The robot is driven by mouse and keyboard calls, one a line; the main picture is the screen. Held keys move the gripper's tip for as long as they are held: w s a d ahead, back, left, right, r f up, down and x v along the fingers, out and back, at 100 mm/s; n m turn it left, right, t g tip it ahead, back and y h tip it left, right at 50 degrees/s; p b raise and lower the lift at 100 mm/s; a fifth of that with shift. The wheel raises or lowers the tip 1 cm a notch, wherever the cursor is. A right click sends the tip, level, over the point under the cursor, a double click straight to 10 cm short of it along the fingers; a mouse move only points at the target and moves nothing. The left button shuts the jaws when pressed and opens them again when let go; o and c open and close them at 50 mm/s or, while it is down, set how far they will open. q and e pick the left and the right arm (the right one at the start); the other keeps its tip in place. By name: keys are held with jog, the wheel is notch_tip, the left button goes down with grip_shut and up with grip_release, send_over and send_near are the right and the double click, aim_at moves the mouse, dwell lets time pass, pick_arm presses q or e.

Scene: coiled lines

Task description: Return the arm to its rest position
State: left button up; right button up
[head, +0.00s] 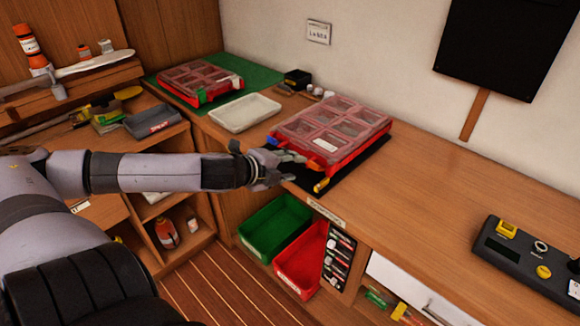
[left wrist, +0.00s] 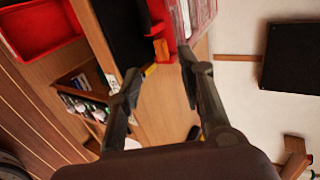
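My left arm (head: 150,172) reaches in from the left in the head view, stretched out toward the counter. My left gripper (head: 295,172) is at the front left edge of a red case with a clear compartment lid (head: 333,130). In the left wrist view its two fingers (left wrist: 160,84) are spread apart, with nothing visibly held between them. The case's orange latch (left wrist: 161,49) shows beyond the fingers; I cannot tell whether a finger touches the case. My right gripper is in neither view.
The case lies on a black mat (head: 358,170) on the wooden counter (head: 430,190). A white tray (head: 245,113) and a second red case (head: 200,82) stand farther left. Green (head: 274,226) and red (head: 302,262) bins sit below the counter edge. The counter's middle right is clear.

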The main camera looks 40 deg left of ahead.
pick_arm(q)
jog(key=s+a+f+n+g+y, duration=0.1)
jog(key=s+a+f+n+y, duration=0.15)
jog(key=a+f+n, duration=0.7)
jog(key=s+a+f+n+g+y, duration=0.15)
jog(key=s+f, duration=0.25)
jog(key=f, duration=0.5)
jog(key=s+a+f+g, duration=0.15)
jog(key=s+f, duration=0.25)
jog(key=f, duration=0.4)
jog(key=s+a+f+n+g, duration=0.1)
jog(key=s+a+f, duration=0.25)
jog(key=f, duration=0.55)
jog(key=s+d+f+n+g, duration=0.2)
jog(key=s+d+f, duration=0.3)
jog(key=s+f, duration=0.35)
jog(key=s+d+f+g+h, duration=0.1)
jog(key=s+d+f, duration=0.4)
jog(key=s+d, duration=0.2)
jog(key=s+d+f+n+g+h, duration=0.1)
jog(key=s+d+f, duration=0.4)
jog(key=d, duration=0.5)
jog(key=s+d+f+n+g+h, duration=0.1)
jog(key=s+d+f+g, duration=0.1)
jog(key=s+d+f, duration=0.4)
jog(key=s+d, duration=0.3)
jog(key=shift+d, duration=0.35)
